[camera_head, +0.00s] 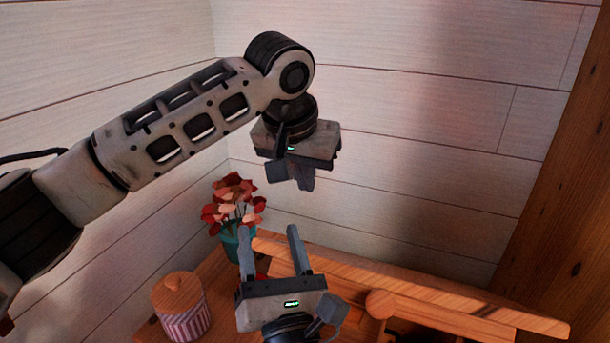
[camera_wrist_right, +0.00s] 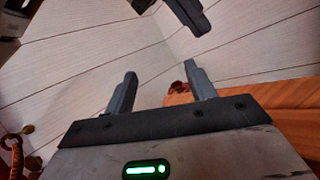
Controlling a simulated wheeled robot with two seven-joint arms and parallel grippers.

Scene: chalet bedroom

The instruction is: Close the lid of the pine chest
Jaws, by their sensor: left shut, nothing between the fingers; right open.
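The pine chest's lid (camera_head: 450,300) shows in the head view as a long orange-brown wooden edge, with a round wooden knob (camera_head: 380,304) below it. The lid stands raised, with a dark gap under it; its exact angle is hard to tell. My left gripper (camera_head: 292,184) is shut and empty, pointing down above the lid's left end, apart from it. My right gripper (camera_head: 273,232) is open at the lid's left end, fingers pointing up. The right wrist view shows its empty fingers (camera_wrist_right: 160,82), orange wood (camera_wrist_right: 275,97) to their right, and my left gripper above.
A striped jar with a wooden lid (camera_head: 182,310) stands at the lower left. Red flowers in a teal pot (camera_head: 238,240) stand behind my right gripper. White plank walls (camera_head: 420,120) close off the back, and a wooden post (camera_head: 565,200) stands at the right.

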